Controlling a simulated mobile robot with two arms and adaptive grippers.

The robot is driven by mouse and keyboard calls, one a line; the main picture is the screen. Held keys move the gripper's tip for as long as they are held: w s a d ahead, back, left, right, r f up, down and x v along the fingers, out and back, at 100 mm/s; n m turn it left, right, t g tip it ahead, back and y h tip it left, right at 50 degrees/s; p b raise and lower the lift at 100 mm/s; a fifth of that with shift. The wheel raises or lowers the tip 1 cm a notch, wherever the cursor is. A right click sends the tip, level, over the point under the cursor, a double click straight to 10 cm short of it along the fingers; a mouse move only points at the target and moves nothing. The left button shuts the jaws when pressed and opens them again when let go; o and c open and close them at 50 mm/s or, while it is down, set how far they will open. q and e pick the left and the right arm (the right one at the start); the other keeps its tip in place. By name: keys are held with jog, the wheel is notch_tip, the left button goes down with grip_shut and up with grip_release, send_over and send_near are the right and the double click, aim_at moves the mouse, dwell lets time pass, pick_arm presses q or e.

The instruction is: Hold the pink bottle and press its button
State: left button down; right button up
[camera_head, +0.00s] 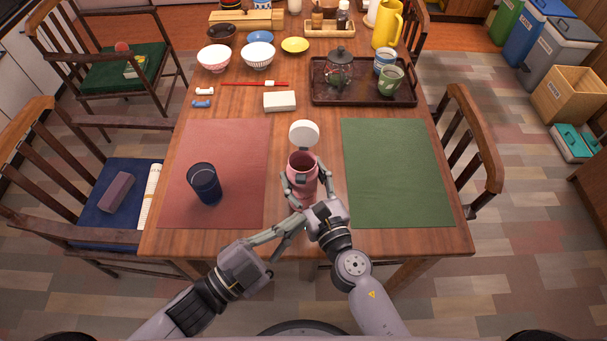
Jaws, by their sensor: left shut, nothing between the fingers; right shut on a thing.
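The pink bottle (302,168) stands upright on the table between the red and green mats. Its round white lid (304,134) is flipped up at the back, and the dark mouth shows. My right gripper (305,183) is shut on the bottle, its fingers around both sides of the body. My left gripper (293,222) is shut and empty. Its fingertips are low at the front of the bottle, close to the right gripper's fingers; whether they touch the bottle I cannot tell. The button and the bottle's lower front are hidden by the grippers.
A dark blue glass (205,184) stands on the red mat (235,140). The green mat (398,175) is empty. A white box (280,102) lies behind the bottle. A dark tray (400,100) with a teapot and cups is at the back right, bowls at the back left.

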dwell(0.4)
jog(key=o, duration=1.7)
